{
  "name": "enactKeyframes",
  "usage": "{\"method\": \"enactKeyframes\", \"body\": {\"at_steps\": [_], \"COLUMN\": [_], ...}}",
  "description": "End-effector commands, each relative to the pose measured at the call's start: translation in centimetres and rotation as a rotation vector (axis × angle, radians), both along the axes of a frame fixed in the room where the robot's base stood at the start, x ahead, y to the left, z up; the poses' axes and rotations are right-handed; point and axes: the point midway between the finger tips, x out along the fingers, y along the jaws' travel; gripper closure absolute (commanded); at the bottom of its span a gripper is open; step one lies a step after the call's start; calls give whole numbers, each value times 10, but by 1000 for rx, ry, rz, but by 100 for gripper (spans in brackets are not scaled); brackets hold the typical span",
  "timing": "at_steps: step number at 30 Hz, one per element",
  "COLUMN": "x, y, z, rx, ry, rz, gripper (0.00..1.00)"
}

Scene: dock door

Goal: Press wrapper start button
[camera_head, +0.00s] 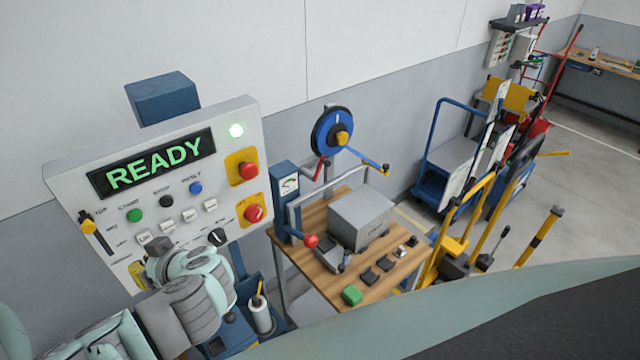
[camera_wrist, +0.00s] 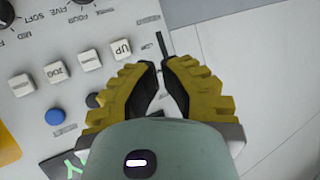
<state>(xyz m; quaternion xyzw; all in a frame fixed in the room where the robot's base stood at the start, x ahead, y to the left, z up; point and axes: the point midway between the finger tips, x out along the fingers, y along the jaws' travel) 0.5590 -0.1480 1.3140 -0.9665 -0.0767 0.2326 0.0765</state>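The wrapper control panel (camera_head: 75,170) is a tilted pale box with a display (camera_head: 152,163) reading READY in green. Below it sit a green start button (camera_head: 134,215), a black stop button (camera_head: 166,201) and a blue reset button (camera_head: 195,188). My gripper (camera_head: 138,272) is low in front of the panel, below the green button. In the wrist view my gripper (camera_wrist: 159,64) has its yellow fingers brought together, a narrow gap between them and nothing held. The blue button (camera_wrist: 55,117) shows left of them and the black button (camera_wrist: 95,100) touches the finger's outline. The green button is hidden there.
A wooden bench (camera_head: 330,275) with a grey box (camera_head: 362,218) stands to the right. Carts and yellow rails are further right.

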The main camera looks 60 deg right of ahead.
Motion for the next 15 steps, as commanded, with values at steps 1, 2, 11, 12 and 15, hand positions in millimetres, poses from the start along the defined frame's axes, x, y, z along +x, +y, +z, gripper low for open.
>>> {"method": "enactKeyframes", "body": {"at_steps": [1, 2, 11, 12, 15], "x": [-1, -1, -2, -2, -1], "y": [-2, 0, 2, 2, 2], "z": [4, 6, 11, 11, 11], "rx": [1, 1, 0, 0, 1], "ry": [-21, -31, -56, -55, -55], "rz": [7, 18, 43, 43, 43], "gripper": [100, 100, 100, 100, 100]}}
